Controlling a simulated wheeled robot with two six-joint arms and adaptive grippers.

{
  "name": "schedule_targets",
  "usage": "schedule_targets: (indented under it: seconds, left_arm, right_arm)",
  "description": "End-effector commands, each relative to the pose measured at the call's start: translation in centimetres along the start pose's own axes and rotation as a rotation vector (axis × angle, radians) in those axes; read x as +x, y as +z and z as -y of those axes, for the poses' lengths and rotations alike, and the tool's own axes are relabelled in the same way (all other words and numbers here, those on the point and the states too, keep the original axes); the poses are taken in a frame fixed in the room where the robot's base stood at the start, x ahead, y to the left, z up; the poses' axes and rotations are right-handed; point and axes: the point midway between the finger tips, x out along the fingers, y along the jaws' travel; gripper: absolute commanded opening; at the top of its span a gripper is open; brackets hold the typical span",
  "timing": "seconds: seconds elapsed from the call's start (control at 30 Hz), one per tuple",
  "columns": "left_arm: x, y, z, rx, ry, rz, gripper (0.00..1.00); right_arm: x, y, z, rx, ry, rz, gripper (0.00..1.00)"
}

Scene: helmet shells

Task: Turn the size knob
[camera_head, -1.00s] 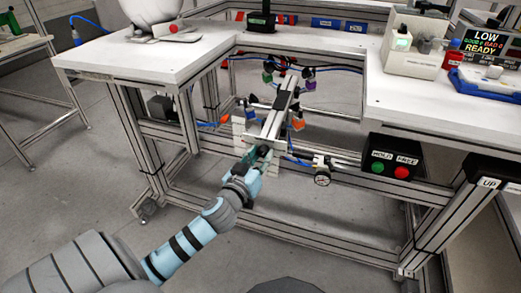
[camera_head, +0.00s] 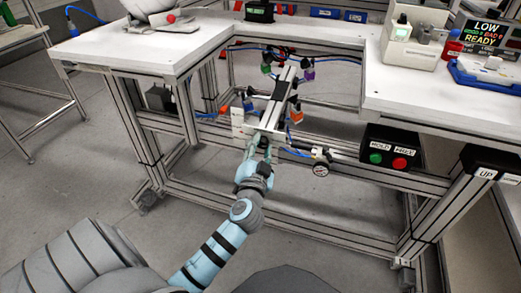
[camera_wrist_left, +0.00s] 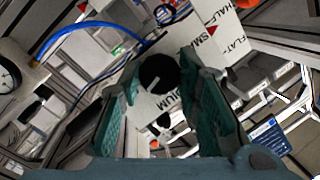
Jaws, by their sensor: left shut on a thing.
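The size knob (camera_wrist_left: 158,73) is a round black dial with a pale pointer line. In the left wrist view it sits between the two green finger pads, in front of a white label plate (camera_wrist_left: 229,55) with "SMALL", "MEDIUM", "HALF" and "FLAT" lettering, partly covered by the fingers. My left gripper (camera_head: 261,149) is at the front end of the fixture under the bench and is shut on the knob. In the head view the gripper hides the knob. My right gripper is not in view.
The metal fixture rail (camera_head: 275,105) rises behind the gripper, with coloured connectors and blue hoses around it. A black two-button box (camera_head: 390,150) is further right. The bench frame (camera_head: 310,212) runs below.

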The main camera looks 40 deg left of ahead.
Motion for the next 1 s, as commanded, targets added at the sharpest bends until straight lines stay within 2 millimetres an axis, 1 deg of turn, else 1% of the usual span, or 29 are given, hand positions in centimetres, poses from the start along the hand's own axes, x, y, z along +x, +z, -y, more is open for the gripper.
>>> schedule_targets:
  seconds: [0.2,0.5,0.87,0.9,0.97,1.0]
  left_arm:
    - [0.0,0.1,-0.1,0.111,-0.036,-0.001,0.03]
    - [0.0,0.0,-0.1,0.176,-0.058,-0.001,0.03]
    - [0.0,0.0,-0.1,0.180,-0.059,-0.001,0.03]
    - [0.0,0.0,-0.1,0.180,-0.059,-0.001,0.32]
    - [0.0,0.0,-0.1,0.180,-0.059,-0.001,0.42]
    - [0.0,0.0,-0.1,0.180,-0.059,-0.001,0.48]
  right_arm:
    - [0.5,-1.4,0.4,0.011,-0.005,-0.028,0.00]
    - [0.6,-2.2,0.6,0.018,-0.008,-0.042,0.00]
    - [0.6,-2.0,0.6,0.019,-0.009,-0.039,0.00]
    - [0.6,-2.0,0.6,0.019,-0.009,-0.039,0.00]
    - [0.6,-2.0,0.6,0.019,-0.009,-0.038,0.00]
    - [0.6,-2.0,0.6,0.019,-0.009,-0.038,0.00]
